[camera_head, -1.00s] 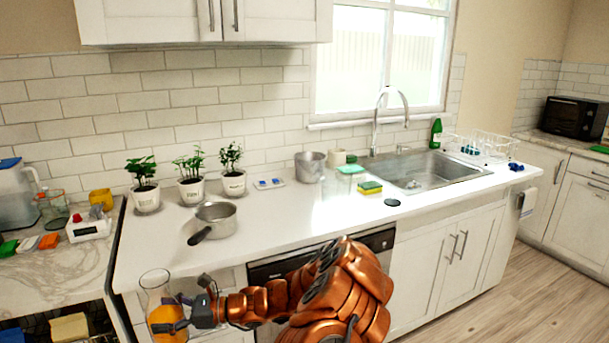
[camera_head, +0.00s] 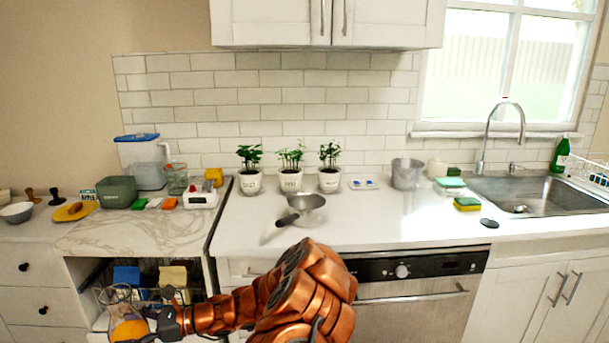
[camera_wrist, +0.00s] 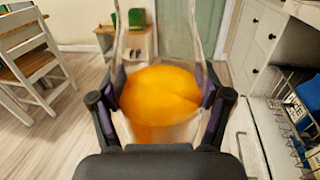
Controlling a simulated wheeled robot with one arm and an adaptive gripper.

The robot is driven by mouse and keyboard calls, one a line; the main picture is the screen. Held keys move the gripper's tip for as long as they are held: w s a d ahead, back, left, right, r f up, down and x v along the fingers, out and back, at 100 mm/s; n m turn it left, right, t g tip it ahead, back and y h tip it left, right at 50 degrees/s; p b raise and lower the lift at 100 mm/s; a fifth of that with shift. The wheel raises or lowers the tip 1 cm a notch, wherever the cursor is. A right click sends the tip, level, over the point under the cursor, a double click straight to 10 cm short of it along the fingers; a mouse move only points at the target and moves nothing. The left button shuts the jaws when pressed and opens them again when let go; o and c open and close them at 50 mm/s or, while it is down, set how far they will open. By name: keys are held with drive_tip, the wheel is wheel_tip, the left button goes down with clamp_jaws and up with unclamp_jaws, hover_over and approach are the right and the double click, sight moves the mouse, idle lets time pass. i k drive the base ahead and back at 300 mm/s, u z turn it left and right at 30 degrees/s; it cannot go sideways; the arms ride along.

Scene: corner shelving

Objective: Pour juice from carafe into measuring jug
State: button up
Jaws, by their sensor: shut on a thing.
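The carafe is clear glass with orange juice (camera_head: 129,330) in its lower part. It shows at the bottom left of the head view, roughly upright, in front of the open lower rack. My gripper (camera_head: 150,324) is shut on the carafe. In the wrist view, the two fingers press the glass from both sides around the juice (camera_wrist: 160,98); the carafe's top is cut off. A clear, empty-looking glass vessel (camera_head: 177,180), which seems to be the measuring jug, stands on the marble counter at left, beyond my gripper. Its markings are too small to read.
Beside the jug are a blue-lidded clear container (camera_head: 146,172), a white device (camera_head: 200,198), a yellow cup (camera_head: 214,176), coloured blocks and a grey-green box (camera_head: 117,191). Marble (camera_head: 140,230) is clear in front.

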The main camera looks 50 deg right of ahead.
sight(429, 192)
drive_tip(key=u, duration=0.9)
drive_tip(key=k, duration=1.75)
drive_tip(key=z, duration=1)
